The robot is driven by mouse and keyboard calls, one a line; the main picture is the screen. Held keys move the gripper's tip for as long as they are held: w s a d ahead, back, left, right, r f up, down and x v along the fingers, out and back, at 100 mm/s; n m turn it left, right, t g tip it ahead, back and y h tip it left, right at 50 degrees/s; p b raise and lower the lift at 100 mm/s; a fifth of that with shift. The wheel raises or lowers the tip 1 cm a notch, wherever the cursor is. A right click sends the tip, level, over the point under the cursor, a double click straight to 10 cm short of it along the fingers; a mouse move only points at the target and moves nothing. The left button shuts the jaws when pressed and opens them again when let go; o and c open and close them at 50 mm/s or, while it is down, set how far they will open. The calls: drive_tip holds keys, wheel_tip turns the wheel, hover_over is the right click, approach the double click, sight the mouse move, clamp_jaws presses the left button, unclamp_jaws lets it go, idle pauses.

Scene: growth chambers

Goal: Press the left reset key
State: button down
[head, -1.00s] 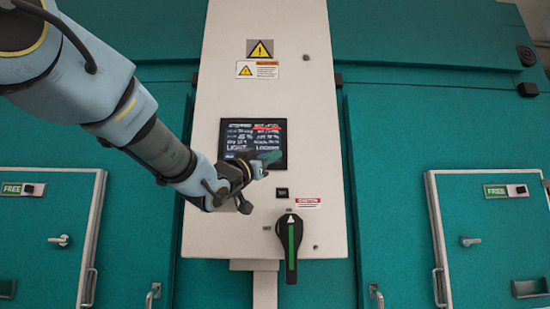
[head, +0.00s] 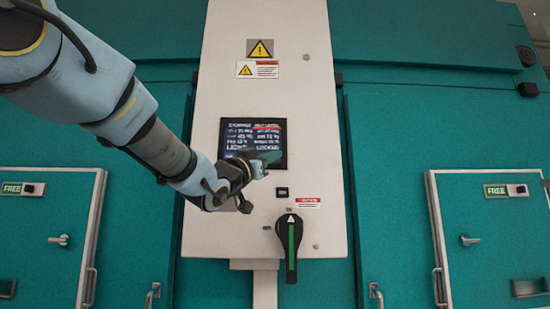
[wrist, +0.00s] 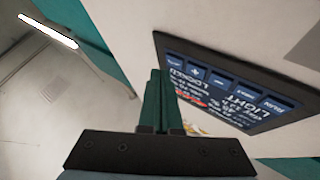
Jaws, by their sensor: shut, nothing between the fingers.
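My gripper (head: 270,158) is shut and empty in front of the control screen (head: 225,150) on the pale central panel. In the wrist view its green fingers (wrist: 159,88) are together, with the tips beside the screen (wrist: 165,43). I cannot tell whether they touch it. A row of blue keys (wrist: 221,82) runs along one edge of the screen. Their labels are too small to read surely, so I cannot tell which is the left reset key. My wrist hides part of the screen's lower edge and the panel below it in the head view.
Below the screen are a small black switch (head: 282,192) and a large black rotary handle (head: 291,250) with a green stripe. Teal chamber doors marked FREE stand left (head: 45,215) and right (head: 485,225). The upper panel carries warning labels (head: 260,48).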

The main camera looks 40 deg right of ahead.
drive_tip(key=shift+w, duration=0.1)
idle(0.7)
drive_tip(key=shift+w+d, duration=0.25)
drive_tip(key=shift+w+d, duration=0.2)
drive_tip(key=shift+w, duration=0.05)
idle(0.7)
drive_tip(key=shift+s, duration=0.1)
drive_tip(key=shift+s+a+b, duration=0.45)
drive_tip(key=shift+s+b, duration=0.05)
drive_tip(key=shift+b, duration=0.3)
drive_tip(key=s+a+b, duration=0.1)
drive_tip(key=s, duration=0.1)
drive_tip(key=s+a+b, duration=0.2)
drive_tip(key=shift+a, duration=0.1)
idle(0.4)
